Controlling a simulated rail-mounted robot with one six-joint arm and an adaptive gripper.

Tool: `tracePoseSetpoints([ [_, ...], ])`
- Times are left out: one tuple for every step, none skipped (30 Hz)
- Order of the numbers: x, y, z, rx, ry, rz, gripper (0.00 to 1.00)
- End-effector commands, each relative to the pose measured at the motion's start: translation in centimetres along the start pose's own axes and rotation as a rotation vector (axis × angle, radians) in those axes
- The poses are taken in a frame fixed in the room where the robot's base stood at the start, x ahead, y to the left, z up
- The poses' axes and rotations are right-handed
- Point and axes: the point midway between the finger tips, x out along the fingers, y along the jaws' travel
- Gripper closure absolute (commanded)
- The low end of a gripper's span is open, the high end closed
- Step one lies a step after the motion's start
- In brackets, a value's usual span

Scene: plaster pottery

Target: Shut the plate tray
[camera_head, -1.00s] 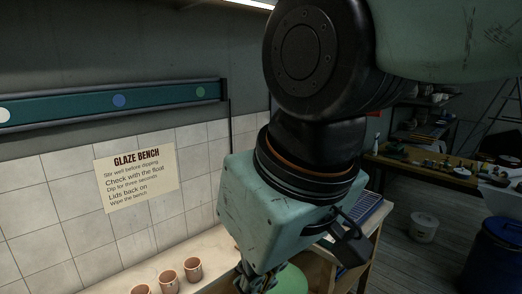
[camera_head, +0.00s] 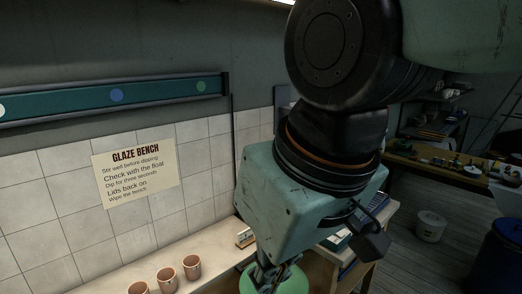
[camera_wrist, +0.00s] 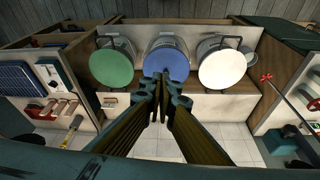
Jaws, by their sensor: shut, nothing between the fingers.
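I cannot pick out a plate tray for certain in either view. My gripper (camera_wrist: 160,82) is shut and empty in the wrist view. Its fingertips lie in front of the lower part of a blue round lid (camera_wrist: 166,62), between a green lid (camera_wrist: 112,66) and a white lid (camera_wrist: 222,69); I cannot tell the height gap. In the head view my gripper (camera_head: 268,284) is at the bottom edge, partly cut off, in front of the green lid (camera_head: 292,282).
A side bench at the wrist view's left holds a blue gridded panel (camera_wrist: 20,82) and small tools. Several terracotta cups, including this cup (camera_head: 192,267), stand on the pale bench. A tiled wall (camera_head: 60,225) is behind. A red-handled rod (camera_wrist: 268,78) is at the wrist view's right.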

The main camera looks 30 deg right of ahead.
Motion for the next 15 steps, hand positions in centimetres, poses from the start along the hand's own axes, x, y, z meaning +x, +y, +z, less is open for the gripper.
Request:
tracePoseSetpoints([
  [0.0, 0.0, -0.2, 0.005, -0.002, -0.001, 1.0],
  [0.0, 0.0, -0.3, 0.009, -0.003, -0.002, 1.0],
  [0.0, 0.0, -0.5, 0.016, -0.005, -0.003, 1.0],
  [0.0, 0.0, -0.7, 0.023, -0.007, -0.005, 1.0],
  [0.0, 0.0, -0.9, 0.03, -0.009, -0.007, 1.0],
  [0.0, -0.1, -1.2, 0.041, -0.013, -0.009, 1.0],
  [0.0, -0.1, -1.5, 0.05, -0.016, -0.011, 1.0],
  [0.0, 0.0, -1.8, 0.06, -0.02, -0.013, 1.0],
  [0.0, 0.0, -2.2, 0.076, -0.024, -0.016, 1.0],
  [0.0, 0.0, -2.6, 0.089, -0.028, -0.019, 1.0],
  [0.1, 0.0, -3.0, 0.103, -0.032, -0.023, 1.0],
  [0.1, 0.0, -3.6, 0.122, -0.037, -0.027, 1.0],
  [0.1, 0.0, -4.0, 0.137, -0.042, -0.029, 1.0],
  [0.2, 0.0, -4.4, 0.153, -0.046, -0.033, 1.0],
  [0.2, 0.1, -5.1, 0.174, -0.052, -0.038, 1.0],
])
